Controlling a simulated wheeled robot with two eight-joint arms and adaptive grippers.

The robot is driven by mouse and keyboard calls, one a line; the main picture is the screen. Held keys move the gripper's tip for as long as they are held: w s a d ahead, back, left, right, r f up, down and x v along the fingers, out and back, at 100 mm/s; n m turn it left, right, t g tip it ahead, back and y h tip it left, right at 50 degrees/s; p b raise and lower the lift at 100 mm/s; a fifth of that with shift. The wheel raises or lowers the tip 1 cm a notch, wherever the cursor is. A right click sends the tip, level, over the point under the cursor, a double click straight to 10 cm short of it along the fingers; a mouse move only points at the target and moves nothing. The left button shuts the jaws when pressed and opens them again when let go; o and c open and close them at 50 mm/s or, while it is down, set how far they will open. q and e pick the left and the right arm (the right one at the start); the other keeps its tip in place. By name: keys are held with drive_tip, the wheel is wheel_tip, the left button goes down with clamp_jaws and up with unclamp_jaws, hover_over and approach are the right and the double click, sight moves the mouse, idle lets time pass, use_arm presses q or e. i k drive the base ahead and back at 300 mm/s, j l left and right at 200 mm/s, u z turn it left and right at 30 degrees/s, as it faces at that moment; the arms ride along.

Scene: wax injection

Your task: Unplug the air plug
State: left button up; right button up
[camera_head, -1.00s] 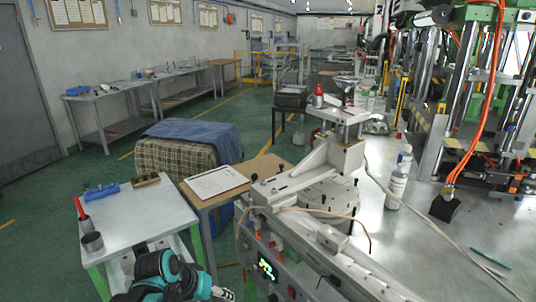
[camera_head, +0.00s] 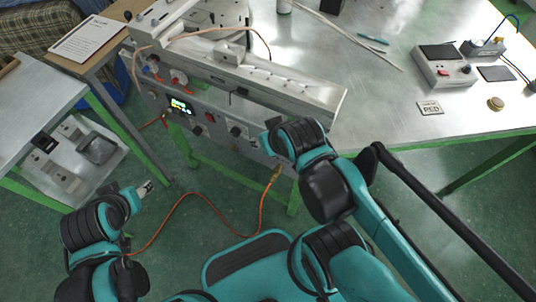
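The machine (camera_head: 225,112) stands on the table with its control panel facing me. An orange air hose (camera_head: 200,196) runs along the floor and rises to a yellowish plug (camera_head: 277,172) at the machine's lower right front. Whether the plug is seated is too small to tell. My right arm is bent in front of the machine's right end, its wrist just above and right of the plug; its fingers are hidden or too small to make out. My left gripper (camera_head: 147,188) is over the floor, left of the hose and apart from the machine; its finger opening is unclear.
A steel table (camera_head: 400,100) with green legs fills the right, with a button box (camera_head: 443,68) on it. A side table (camera_head: 25,85) with a lower shelf of grey parts stands left. A clipboard (camera_head: 90,37) lies behind it.

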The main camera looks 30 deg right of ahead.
sight(274, 175)
drive_tip(key=j+z, duration=0.1)
drive_tip(key=z, duration=0.5)
drive_tip(key=k+j+z, duration=0.1)
drive_tip(key=j+z, duration=0.25)
drive_tip(key=k+j+z, duration=0.15)
drive_tip(key=j+z, duration=0.25)
drive_tip(key=k+j+z, duration=0.2)
drive_tip(key=j+z, duration=0.15)
drive_tip(key=k+j+z, duration=0.1)
drive_tip(key=k+j, duration=0.35)
drive_tip(key=j, duration=0.2)
drive_tip(key=k+j, duration=0.5)
drive_tip(key=j+z, duration=0.05)
drive_tip(key=j, duration=0.1)
